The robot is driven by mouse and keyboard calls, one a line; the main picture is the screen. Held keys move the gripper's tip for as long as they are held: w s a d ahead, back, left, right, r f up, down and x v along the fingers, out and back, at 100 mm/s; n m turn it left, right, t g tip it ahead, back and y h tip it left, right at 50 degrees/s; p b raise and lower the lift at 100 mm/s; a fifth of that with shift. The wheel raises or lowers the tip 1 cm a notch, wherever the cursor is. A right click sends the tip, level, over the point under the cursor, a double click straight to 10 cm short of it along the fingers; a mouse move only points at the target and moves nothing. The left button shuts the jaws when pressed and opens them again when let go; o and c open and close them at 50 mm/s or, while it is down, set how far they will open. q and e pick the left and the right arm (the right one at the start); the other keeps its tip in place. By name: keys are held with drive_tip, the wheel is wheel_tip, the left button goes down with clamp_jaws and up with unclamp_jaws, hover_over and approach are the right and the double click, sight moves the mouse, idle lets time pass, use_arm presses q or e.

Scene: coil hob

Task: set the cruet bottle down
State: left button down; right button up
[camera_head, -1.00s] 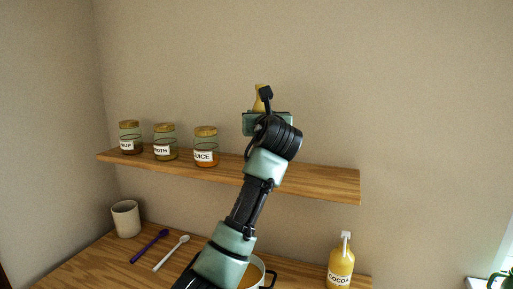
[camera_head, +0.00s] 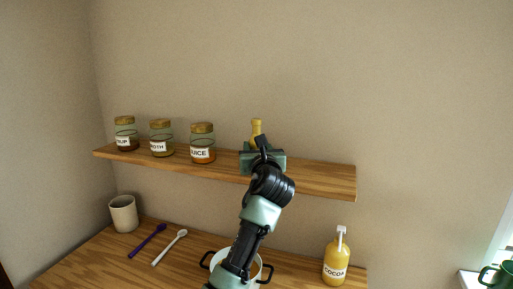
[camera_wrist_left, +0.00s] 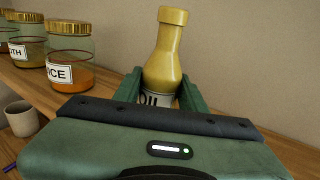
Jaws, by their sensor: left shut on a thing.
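The cruet bottle (camera_wrist_left: 166,62) is yellow with a black-and-white label, partly hidden, that seems to read OIL. In the head view only its neck and top (camera_head: 256,130) show above my gripper. My left gripper (camera_head: 262,162) is shut on the bottle, with its green fingers (camera_wrist_left: 160,92) on either side of it in the left wrist view. The bottle is upright at the wooden shelf (camera_head: 325,178), right of the jars. Its base is hidden, so I cannot tell whether it touches the shelf. My right gripper is not in view.
Several labelled jars with brown lids, including the JUICE jar (camera_head: 203,144), stand on the shelf's left part. The shelf's right part is clear. Below are a cup (camera_head: 123,214), two spoons, a white pot (camera_head: 219,268) and a COCOA bottle (camera_head: 337,261).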

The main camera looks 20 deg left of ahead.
use_arm(q)
drive_tip(key=c, duration=1)
unclamp_jaws()
drive_tip(key=shift+f, duration=0.1)
drive_tip(key=shift+o, duration=0.9)
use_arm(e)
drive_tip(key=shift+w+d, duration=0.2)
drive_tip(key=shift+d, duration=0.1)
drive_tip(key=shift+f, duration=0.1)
use_arm(q)
drive_tip(key=shift+s+d, duration=0.2)
drive_tip(key=shift+s, duration=0.15)
drive_tip(key=b+v, duration=0.3)
drive_tip(key=v, duration=0.8)
drive_tip(key=shift+b, duration=0.3)
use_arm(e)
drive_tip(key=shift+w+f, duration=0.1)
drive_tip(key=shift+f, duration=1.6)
